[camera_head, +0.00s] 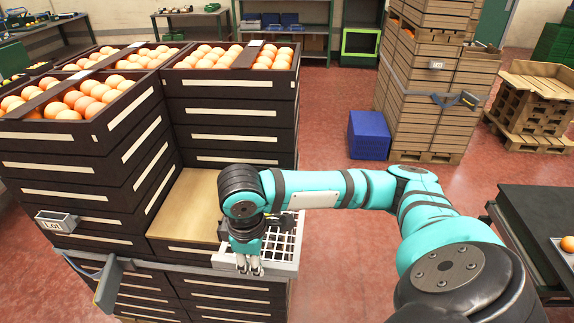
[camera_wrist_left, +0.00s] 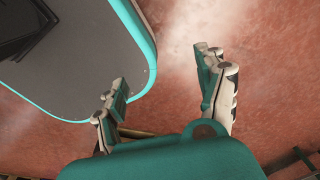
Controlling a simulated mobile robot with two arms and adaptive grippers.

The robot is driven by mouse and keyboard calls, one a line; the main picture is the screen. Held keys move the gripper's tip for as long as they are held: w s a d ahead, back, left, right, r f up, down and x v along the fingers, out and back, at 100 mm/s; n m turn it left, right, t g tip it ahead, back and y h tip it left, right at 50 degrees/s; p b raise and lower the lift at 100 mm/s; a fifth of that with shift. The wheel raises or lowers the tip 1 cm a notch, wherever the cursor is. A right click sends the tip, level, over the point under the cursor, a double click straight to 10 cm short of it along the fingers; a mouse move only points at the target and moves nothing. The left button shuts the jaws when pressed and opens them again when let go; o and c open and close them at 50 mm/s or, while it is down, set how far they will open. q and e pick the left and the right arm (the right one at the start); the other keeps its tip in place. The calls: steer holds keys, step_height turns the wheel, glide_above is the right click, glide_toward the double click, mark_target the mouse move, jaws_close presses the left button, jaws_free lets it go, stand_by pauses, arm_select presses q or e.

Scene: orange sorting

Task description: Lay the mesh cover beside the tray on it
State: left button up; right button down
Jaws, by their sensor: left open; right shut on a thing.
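A pale mesh cover (camera_head: 289,241) with a square grid and a light rim lies level at the front right corner of the dark crate stack. My right gripper (camera_head: 248,270) points down over its left part and is shut on it; the exact contact is partly hidden by the gripper and wrist. A light tray (camera_head: 556,246) with an orange on it is cut off by the right edge of the head view. My left gripper (camera_wrist_left: 161,66) is open and empty in the left wrist view, over reddish floor. It is outside the head view.
Dark crates (camera_head: 235,82) full of oranges stand behind and left of a bare wooden board (camera_head: 187,203). Wooden crates (camera_head: 425,95) and a blue box (camera_head: 369,135) stand farther back. A dark table (camera_head: 535,215) is at right. Red floor is open between.

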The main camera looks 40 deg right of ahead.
mark_target(267, 217)
steer(key=w+d, duration=0.2)
steer(key=w, duration=0.2)
steer(key=w+d+f+p, duration=0.1)
steer(key=w+d, duration=0.2)
steer(key=w, duration=0.2)
steer(key=w+d+p, duration=0.1)
steer(key=w+d, duration=0.2)
steer(key=w, duration=0.1)
steer(key=shift+w+d+f, duration=0.15)
steer(key=shift+w+f, duration=0.1)
steer(key=shift+w+d+f+p, duration=0.1)
steer(key=shift+w+d+p, duration=0.05)
steer(key=shift+w+p, duration=0.15)
steer(key=shift+f, duration=0.3)
step_height(267, 217, down, 2)
steer(key=shift+f+p, duration=0.1)
steer(key=shift+p, duration=0.45)
arm_select(q)
steer(key=r, duration=0.2)
steer(key=d+r, duration=0.1)
steer(key=r, duration=0.1)
steer(key=shift+w, duration=0.4)
arm_select(e)
steer(key=shift+f, duration=0.6)
steer(key=c, duration=1.2)
jaws_free()
